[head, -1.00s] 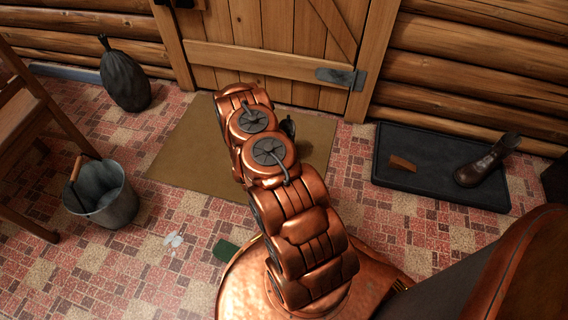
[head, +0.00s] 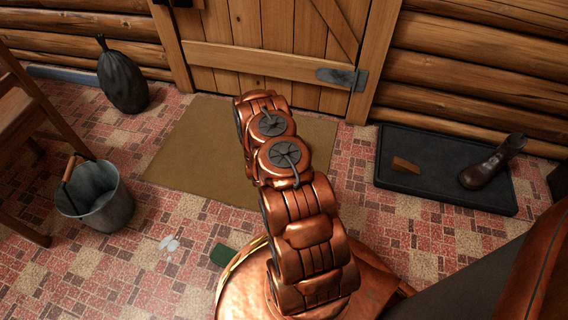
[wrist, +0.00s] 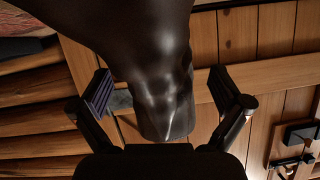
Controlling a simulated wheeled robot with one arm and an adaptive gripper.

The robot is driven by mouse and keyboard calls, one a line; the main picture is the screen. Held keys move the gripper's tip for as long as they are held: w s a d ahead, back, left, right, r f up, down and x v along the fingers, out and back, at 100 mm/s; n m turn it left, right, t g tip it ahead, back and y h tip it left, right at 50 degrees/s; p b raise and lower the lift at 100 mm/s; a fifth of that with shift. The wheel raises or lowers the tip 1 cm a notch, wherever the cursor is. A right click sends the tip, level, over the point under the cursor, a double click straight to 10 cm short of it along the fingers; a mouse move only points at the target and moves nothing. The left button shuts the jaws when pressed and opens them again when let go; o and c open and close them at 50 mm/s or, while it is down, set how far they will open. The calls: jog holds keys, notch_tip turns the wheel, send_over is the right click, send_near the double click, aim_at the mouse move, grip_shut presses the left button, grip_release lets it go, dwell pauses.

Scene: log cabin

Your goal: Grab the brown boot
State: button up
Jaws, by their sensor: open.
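A brown boot (head: 492,163) lies on the right end of a dark tray (head: 440,197), its toe at the lower left and its shaft at the upper right. In the head view my gripper is hidden by my own arm, which reaches toward the door, left of the tray. In the wrist view my gripper (wrist: 160,76) is open. A dark brown, glossy, leather-like thing (wrist: 160,60) extends from the top edge down between its fingers, with gaps on both sides. I cannot tell whether this is the boot on the tray.
A small brown block (head: 405,165) lies on the tray. A tan mat (head: 190,150) lies before the wooden door (head: 235,40). A metal bucket (head: 100,205), a dark sack (head: 122,80) and a wooden chair (head: 30,115) stand at left. Tiled floor between bucket and mat is clear.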

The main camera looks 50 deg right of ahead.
jog(key=shift+w+d+f, duration=0.2)
jog(key=shift+d, duration=0.1)
jog(key=c, duration=1.8)
